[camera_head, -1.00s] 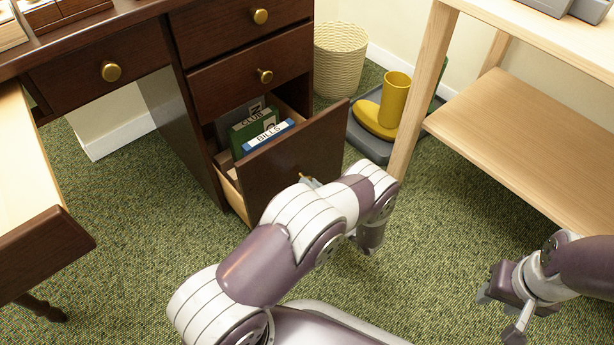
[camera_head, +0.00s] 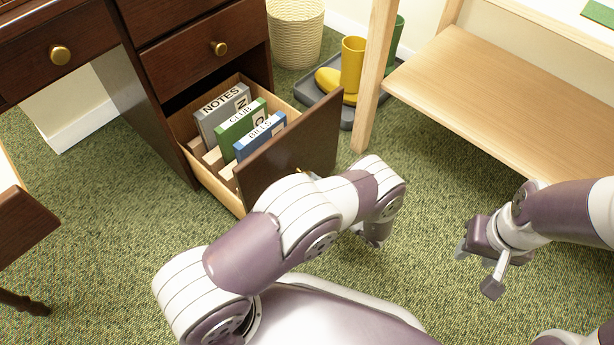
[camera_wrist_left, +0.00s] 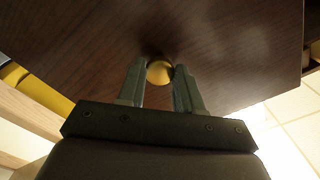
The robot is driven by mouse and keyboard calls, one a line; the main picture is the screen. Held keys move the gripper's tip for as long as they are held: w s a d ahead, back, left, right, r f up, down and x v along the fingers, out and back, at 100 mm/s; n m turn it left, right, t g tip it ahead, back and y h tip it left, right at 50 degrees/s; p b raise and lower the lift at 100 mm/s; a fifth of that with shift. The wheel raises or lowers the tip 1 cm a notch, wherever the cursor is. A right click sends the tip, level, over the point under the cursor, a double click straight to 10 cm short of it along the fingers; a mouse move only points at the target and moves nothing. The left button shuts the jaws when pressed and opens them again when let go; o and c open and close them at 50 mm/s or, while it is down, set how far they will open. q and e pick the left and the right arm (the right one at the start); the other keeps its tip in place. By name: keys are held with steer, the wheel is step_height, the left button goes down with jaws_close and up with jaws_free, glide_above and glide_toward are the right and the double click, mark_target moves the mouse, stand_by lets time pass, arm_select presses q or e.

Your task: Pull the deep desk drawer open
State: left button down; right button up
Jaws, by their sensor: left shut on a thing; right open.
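The deep desk drawer (camera_head: 308,140) is the lowest drawer of the dark wooden desk. It is pulled well out, showing its light wood inside and binders labelled NOTES (camera_head: 222,112), CLUB (camera_head: 240,122) and BILLS (camera_head: 260,137). In the left wrist view the drawer front (camera_wrist_left: 220,60) fills the picture, with its round brass knob (camera_wrist_left: 160,72) between the fingers of my left gripper (camera_wrist_left: 160,82), which is shut on it. In the head view my left arm hides most of that knob and the gripper. My right gripper (camera_head: 478,270) is open and empty above the carpet at the right.
A light wooden shelf table (camera_head: 500,90) stands at the right, its leg close beyond the drawer. Yellow boots (camera_head: 350,72) on a grey tray (camera_head: 347,116) and a wicker basket (camera_head: 295,35) are behind. Another wooden piece (camera_head: 25,232) is at the left edge. Green carpet (camera_head: 110,230) is clear.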

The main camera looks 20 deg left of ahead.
stand_by(0.3)
arm_select(q)
steer(key=c, duration=0.8)
jaws_free()
steer(key=shift+o, duration=0.2)
steer(key=shift+d, duration=0.1)
steer(key=p+v, duration=0.3)
steer(key=v, duration=0.9)
steer(key=shift+d, duration=0.25)
steer(key=shift+s, duration=0.1)
